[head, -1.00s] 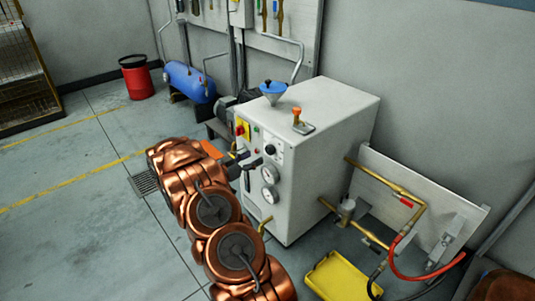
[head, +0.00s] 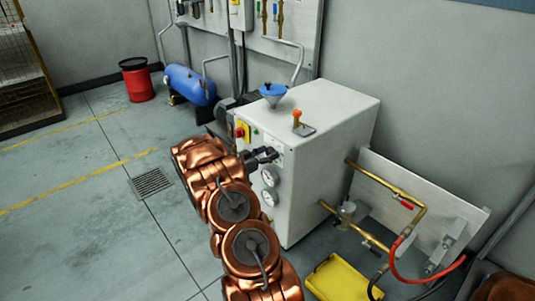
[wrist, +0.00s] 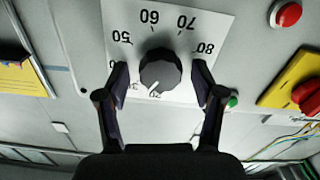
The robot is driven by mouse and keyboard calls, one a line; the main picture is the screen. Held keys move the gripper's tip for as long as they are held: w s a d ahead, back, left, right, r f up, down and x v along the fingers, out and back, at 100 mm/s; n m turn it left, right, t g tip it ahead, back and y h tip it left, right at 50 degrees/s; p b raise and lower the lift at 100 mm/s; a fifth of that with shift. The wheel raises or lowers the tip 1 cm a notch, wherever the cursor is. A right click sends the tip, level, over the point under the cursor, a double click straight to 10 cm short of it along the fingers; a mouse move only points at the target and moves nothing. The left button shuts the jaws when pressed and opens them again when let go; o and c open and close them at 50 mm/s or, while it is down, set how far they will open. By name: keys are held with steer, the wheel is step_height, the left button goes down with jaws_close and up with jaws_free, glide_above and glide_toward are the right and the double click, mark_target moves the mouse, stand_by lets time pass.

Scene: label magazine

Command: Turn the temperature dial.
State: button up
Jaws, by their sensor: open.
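The temperature dial (wrist: 160,70) is a dark round knob with a white pointer mark. It sits on a white scale plate (wrist: 205,22) with numbers from 50 to 80, which appears upside down in the wrist view. My gripper (wrist: 160,86) is open, with one finger on each side of the dial and a visible gap at each side. In the head view my gripper (head: 266,154) is at the front of the grey cabinet (head: 318,155), where it hides the dial.
Near the dial are a red button (wrist: 286,14), a green button (wrist: 232,100) and a red switch on a yellow plate (wrist: 275,82). Two gauges (head: 270,179) sit below my gripper. A blue funnel (head: 273,91) and an orange-handled lever (head: 297,117) are on top of the cabinet.

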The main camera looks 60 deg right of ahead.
steer(key=c, duration=1.1)
steer(key=shift+c, duration=0.2)
steer(key=shift+f+m, duration=0.1)
steer(key=shift+m, duration=0.2)
